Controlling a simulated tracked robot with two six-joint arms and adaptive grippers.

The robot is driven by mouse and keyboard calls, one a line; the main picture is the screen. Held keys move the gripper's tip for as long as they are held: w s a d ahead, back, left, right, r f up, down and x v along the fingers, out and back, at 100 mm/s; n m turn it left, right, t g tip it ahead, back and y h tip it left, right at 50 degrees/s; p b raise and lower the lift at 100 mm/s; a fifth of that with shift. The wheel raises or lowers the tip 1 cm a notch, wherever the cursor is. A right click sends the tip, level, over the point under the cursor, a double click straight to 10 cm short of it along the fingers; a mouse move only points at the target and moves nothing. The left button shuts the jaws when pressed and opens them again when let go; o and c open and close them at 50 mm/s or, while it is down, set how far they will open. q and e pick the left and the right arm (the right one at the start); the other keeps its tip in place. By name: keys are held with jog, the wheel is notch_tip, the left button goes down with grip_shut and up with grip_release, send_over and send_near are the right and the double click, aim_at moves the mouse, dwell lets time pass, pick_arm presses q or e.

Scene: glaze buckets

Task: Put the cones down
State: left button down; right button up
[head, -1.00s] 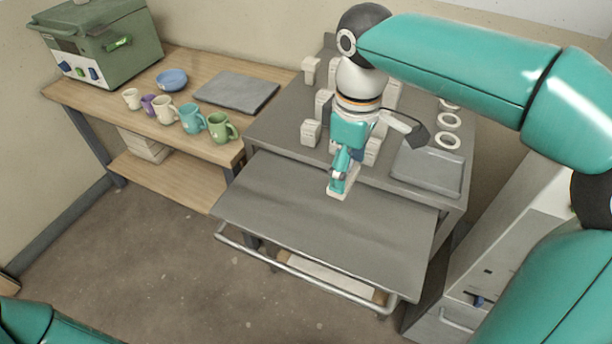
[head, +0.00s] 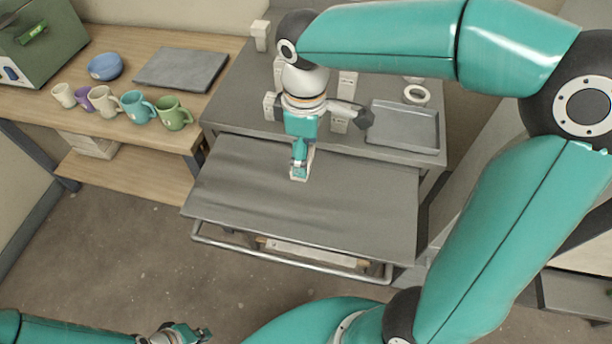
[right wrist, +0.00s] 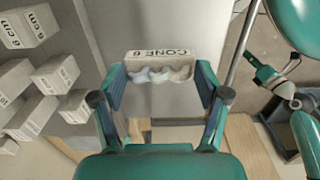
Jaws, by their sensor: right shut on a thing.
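My right gripper (head: 301,168) points down over the grey pulled-out surface, near its back edge. It is shut on a small pale block marked CONE 6 (right wrist: 160,64). In the head view the block (head: 298,178) shows only as a small white piece at the fingertips; contact with the surface is unclear. My left gripper (head: 180,335) is at the bottom edge, away from the table. Its fingers look apart and empty.
Several white posts (head: 261,35) marked in cm stand behind on the metal table. A grey tray (head: 402,127) and a white ring (head: 416,95) are at right. Mugs (head: 138,106), a blue bowl (head: 105,67) and a slab (head: 182,69) are on the wooden bench. The grey surface (head: 350,215) is mostly clear.

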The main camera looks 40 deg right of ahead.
notch_tip(320, 180, down, 9)
jog(key=shift+f, duration=0.15)
dwell(0.4)
jog(key=o, duration=1.2)
notch_tip(320, 180, up, 12)
jog(key=shift+r, duration=0.1)
